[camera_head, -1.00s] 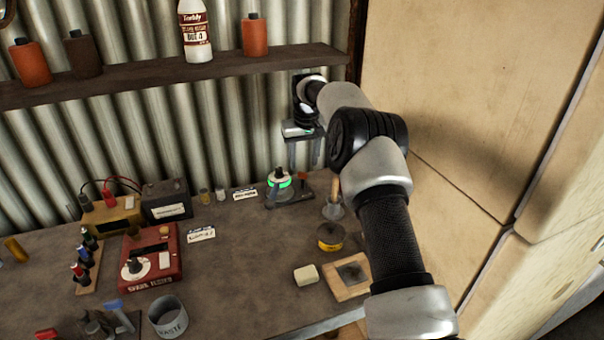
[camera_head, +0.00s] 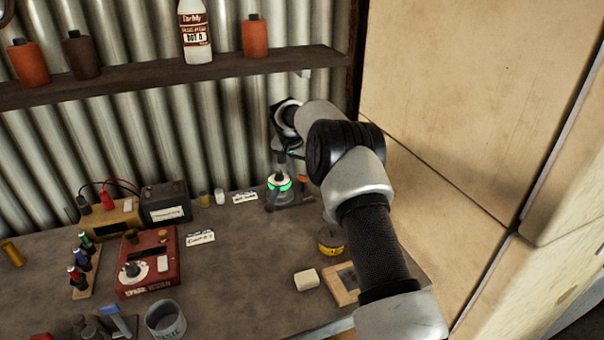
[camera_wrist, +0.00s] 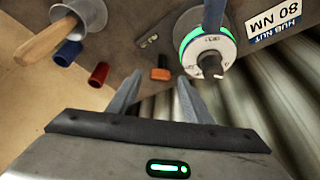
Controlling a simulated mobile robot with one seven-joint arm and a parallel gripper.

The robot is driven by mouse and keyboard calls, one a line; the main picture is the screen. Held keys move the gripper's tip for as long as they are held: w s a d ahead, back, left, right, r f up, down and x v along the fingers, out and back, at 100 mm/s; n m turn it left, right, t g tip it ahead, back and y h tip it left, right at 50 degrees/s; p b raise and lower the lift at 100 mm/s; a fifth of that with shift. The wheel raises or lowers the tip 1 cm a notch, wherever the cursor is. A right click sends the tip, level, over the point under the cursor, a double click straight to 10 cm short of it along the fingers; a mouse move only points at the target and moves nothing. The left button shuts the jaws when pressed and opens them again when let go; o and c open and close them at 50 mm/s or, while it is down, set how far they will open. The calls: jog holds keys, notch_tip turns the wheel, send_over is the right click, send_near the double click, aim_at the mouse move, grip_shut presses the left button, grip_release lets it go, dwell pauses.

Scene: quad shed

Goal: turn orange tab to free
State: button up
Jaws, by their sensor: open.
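In the wrist view a small orange tab (camera_wrist: 161,74) with a black part sits on a dark base plate. It appears between my fingertips, and I cannot tell how far beyond them it is. My gripper (camera_wrist: 161,84) is open with nothing between its fingers. A round fixture (camera_wrist: 206,50) with a glowing green ring and a dark central stud stands beside the tab. In the head view my gripper (camera_head: 287,160) is just above this fixture (camera_head: 279,184), and the tab is hard to make out behind my arm.
A blue bar (camera_wrist: 213,14) crosses the fixture. A "HUB NUT 80 NM" label (camera_wrist: 275,24) lies beside it. A metal cup with a wooden handle (camera_wrist: 82,18), a red cylinder (camera_wrist: 98,74) and a blue one (camera_wrist: 68,52) are at left. The corrugated wall (camera_head: 228,140) is close behind.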

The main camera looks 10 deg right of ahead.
jog(key=shift+w+d+f, duration=0.15)
jog(key=shift+w+f, duration=0.1)
jog(key=shift+f, duration=0.35)
jog(key=c, duration=1.1)
jog(key=shift+o, duration=0.2)
jog(key=shift+n, duration=0.3)
jog(key=n, duration=0.1)
jog(key=n+y, duration=0.1)
jog(key=n, duration=0.1)
jog(key=shift+s+d+y+b, duration=0.1)
jog(key=shift+d+y+b, duration=0.1)
jog(key=shift+y+b, duration=0.15)
jog(key=shift+d+n+t+y+p, duration=0.15)
jog(key=shift+n+y, duration=0.3)
jog(key=shift+n, duration=0.85)
jog(key=shift+a+n+t+y+p, duration=0.1)
jog(key=shift+n+t+y+p, duration=0.25)
jog(key=shift+n, duration=0.95)
